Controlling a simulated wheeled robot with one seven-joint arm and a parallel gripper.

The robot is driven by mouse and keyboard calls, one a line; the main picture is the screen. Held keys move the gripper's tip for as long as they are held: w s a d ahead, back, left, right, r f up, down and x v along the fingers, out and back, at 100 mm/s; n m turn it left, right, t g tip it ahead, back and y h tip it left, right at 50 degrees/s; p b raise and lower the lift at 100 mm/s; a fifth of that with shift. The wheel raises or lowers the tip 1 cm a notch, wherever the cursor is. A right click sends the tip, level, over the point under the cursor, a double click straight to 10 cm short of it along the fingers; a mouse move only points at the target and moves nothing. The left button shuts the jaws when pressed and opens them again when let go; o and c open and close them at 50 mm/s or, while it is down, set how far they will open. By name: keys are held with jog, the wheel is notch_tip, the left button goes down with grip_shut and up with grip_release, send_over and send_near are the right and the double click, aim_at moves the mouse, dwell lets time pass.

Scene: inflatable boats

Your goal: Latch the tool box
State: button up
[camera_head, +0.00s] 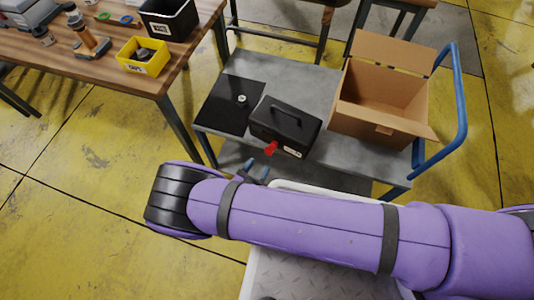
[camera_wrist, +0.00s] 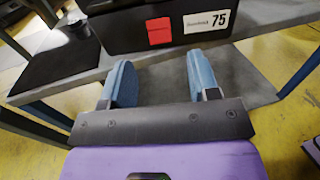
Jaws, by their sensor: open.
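The black tool box (camera_head: 285,124) stands on the grey cart with its lid down and a dark handle on top. Its red latch (camera_head: 271,148) sticks out from the front face, near the lower left. In the wrist view the red latch (camera_wrist: 158,30) shows on the box front, left of a white label reading 75. My gripper (camera_head: 256,168) is in front of the box and slightly below the latch. In the wrist view my gripper (camera_wrist: 159,66) is open and empty, its two blue fingers apart, pointing at the box front, with the latch ahead between them. Neither finger appears to touch it.
The grey cart (camera_head: 235,68) also holds an open cardboard box (camera_head: 375,105) on the right and a flat black panel (camera_head: 230,105) on the left. A blue handle (camera_head: 460,100) rises at its right end. A wooden table (camera_head: 120,75) with a yellow bin (camera_head: 142,56) stands left.

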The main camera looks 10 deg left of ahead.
aim_at(268, 154)
jog(key=shift+x, duration=3.2)
jog(key=c, duration=0.9)
